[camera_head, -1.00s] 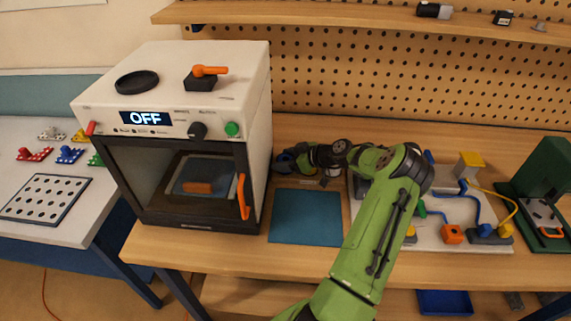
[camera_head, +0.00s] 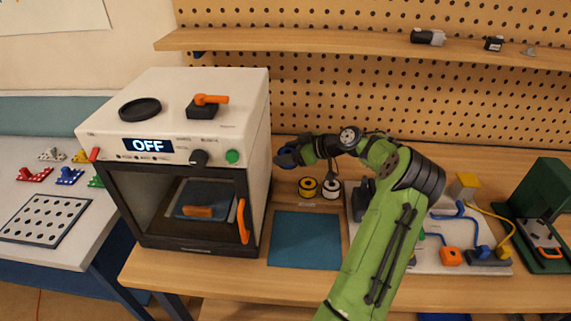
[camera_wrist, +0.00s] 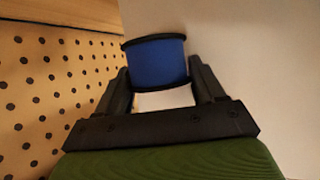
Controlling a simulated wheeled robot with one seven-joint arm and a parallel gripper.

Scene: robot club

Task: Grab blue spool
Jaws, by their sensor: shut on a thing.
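The blue spool (camera_wrist: 158,62) with black rims is between the two black fingers of my gripper (camera_wrist: 160,88) in the wrist view. My gripper is shut on it. In the head view the blue spool (camera_head: 287,159) shows small at the tip of my gripper (camera_head: 296,154), held above the bench beside the white oven's right side. Part of the spool is hidden by my fingers.
A yellow spool (camera_head: 307,188) and a white spool (camera_head: 331,188) stand on the bench below my gripper. A blue mat (camera_head: 305,242) lies in front of them. The white oven (camera_head: 180,110) stands close on the left, and the pegboard (camera_head: 380,85) rises behind under a shelf (camera_head: 360,42).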

